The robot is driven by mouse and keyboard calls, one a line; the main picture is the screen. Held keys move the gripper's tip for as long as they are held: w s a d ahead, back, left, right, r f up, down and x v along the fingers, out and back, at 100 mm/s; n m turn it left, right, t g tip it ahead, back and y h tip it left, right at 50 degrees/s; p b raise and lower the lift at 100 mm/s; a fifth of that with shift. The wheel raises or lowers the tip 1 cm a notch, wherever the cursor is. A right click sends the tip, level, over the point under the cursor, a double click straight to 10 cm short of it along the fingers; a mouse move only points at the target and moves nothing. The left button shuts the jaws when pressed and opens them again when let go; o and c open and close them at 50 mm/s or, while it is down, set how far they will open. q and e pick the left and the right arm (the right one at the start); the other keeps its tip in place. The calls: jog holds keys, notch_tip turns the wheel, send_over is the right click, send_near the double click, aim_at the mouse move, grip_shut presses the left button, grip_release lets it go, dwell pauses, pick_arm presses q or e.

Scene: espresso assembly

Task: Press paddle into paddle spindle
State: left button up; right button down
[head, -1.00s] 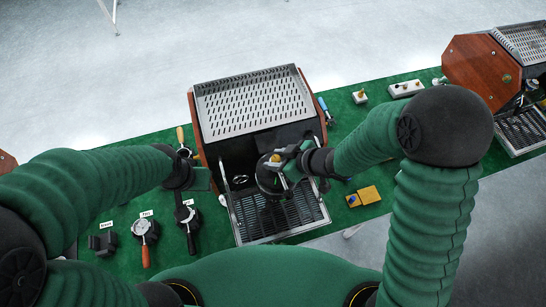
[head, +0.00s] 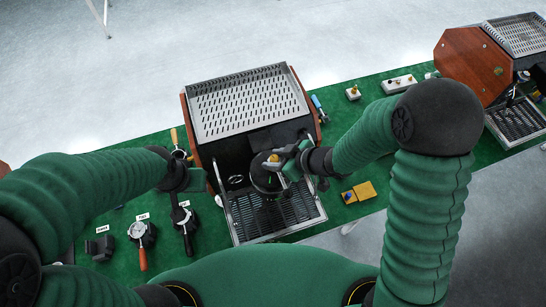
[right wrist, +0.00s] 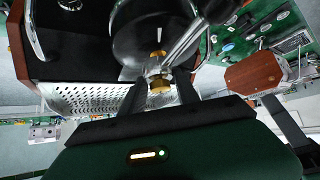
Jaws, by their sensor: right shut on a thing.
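The espresso machine (head: 205,112) stands on the green mat. Its round black group head (head: 262,180) faces me below the perforated top; it also shows in the right wrist view (right wrist: 135,35). My right gripper (head: 283,163) is at the group head's upper right. In the right wrist view my right gripper (right wrist: 160,92) is shut on a small piece with a brass-coloured part, which I take for the paddle (right wrist: 160,86). A brass part (right wrist: 157,55), perhaps the spindle, shows just beyond it. Whether they touch is unclear. My left gripper (head: 190,180) is left of the machine; its jaws are unclear.
Portafilters (head: 142,236) and a black block (head: 100,247) lie on the mat at left. A yellow block (head: 364,191) lies right of the machine. Small switch boxes (head: 398,83) are behind. A second machine (head: 480,65) stands far right.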

jog(key=shift+d+r, duration=0.1)
jog(key=shift+d, duration=0.15)
jog(key=shift+r+p, duration=0.2)
jog(key=shift+p, duration=0.3)
jog(key=shift+a, duration=0.35)
jog(key=shift+a, duration=0.35)
dwell(0.8)
jog(key=shift+f+b, duration=0.85)
jog(key=shift+f, duration=0.4)
jog(key=c, duration=0.8)
grip_release()
jog(key=shift+r, duration=0.1)
